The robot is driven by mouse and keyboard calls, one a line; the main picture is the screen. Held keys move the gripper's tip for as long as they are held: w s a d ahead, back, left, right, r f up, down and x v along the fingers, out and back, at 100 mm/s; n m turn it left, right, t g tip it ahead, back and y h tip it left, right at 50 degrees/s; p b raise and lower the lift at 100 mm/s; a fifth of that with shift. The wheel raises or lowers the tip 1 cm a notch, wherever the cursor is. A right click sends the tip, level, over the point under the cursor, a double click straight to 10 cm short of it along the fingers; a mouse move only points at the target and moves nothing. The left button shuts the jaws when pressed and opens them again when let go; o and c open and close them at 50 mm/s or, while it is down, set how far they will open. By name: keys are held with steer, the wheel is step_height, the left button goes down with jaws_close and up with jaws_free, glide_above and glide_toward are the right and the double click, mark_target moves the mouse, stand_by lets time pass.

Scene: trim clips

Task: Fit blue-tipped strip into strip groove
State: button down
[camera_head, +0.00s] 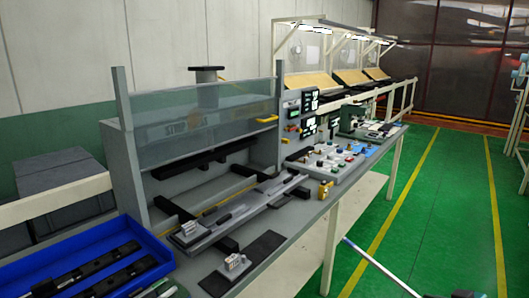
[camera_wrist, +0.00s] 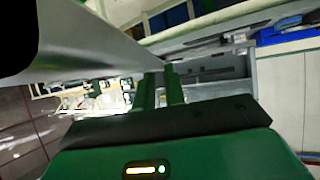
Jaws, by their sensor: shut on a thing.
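My gripper (camera_wrist: 161,85) has green fingers and is shut on a long grey strip (camera_wrist: 95,50), which runs from the fingertips toward the upper left of the wrist view. In the head view a pale strip (camera_head: 385,269) slants in from the bottom edge, over the green floor and right of the bench. A long grey fixture (camera_head: 238,211) lies on the bench, apart from the strip. It appears to be the groove part, but the groove itself is too small to tell.
The grey bench (camera_head: 318,205) has a clear guard panel (camera_head: 205,120) behind the fixture. A blue tray (camera_head: 90,268) with black parts stands at the lower left. A small clip block (camera_head: 234,264) sits on a dark pad. Coloured controls (camera_head: 338,158) lie right of the fixture.

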steer(key=w+a+f+m+t+h, duration=0.15)
steer(key=w+a+f, duration=0.25)
steer(key=f, duration=0.5)
steer(key=w+a+f+m+g+h, duration=0.1)
steer(key=w+a+f+m+h, duration=0.2)
steer(key=f, duration=0.5)
steer(key=w+a+f, duration=0.3)
steer(key=w+a, duration=0.1)
steer(key=a, duration=0.7)
steer(key=w+a+f, duration=0.2)
steer(key=w+a, duration=0.2)
steer(key=a, duration=0.6)
steer(key=shift+w+a+f, duration=0.35)
steer(key=shift+w+f, duration=0.05)
steer(key=shift+d+r+t+h, duration=0.15)
steer(key=shift+t+h, duration=0.1)
